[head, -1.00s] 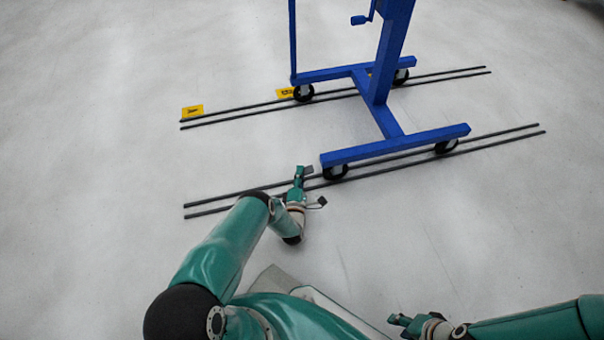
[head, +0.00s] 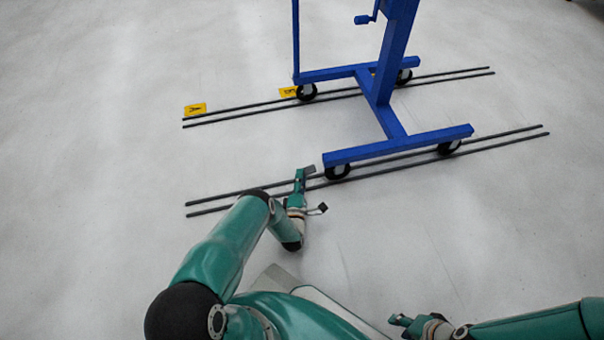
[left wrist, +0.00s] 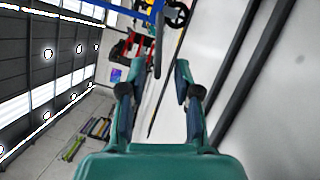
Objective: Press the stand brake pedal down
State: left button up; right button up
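The blue stand (head: 388,80) stands on casters over dark floor rails in the head view. A small grey plate (head: 309,169), which looks like the brake pedal, sits by its near left caster (head: 337,171). My left gripper (head: 300,174) is low over the near rails, just left of that plate; I cannot tell whether they touch. In the left wrist view its fingers (left wrist: 153,72) are apart with nothing gripped. A thin dark plate (left wrist: 158,45) shows ahead of the gap between them. My right gripper (head: 399,320) is at the bottom of the head view, away from the stand; its opening is unclear.
Two pairs of dark rails (head: 230,199) run along the floor beneath the stand. Yellow markers (head: 195,109) lie by the far rails. A crank handle (head: 364,19) sticks out from the stand's post. The pale floor left of the stand is clear.

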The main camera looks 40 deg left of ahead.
pick_arm(q)
jog(key=v, duration=0.5)
jog(key=shift+s, duration=0.15)
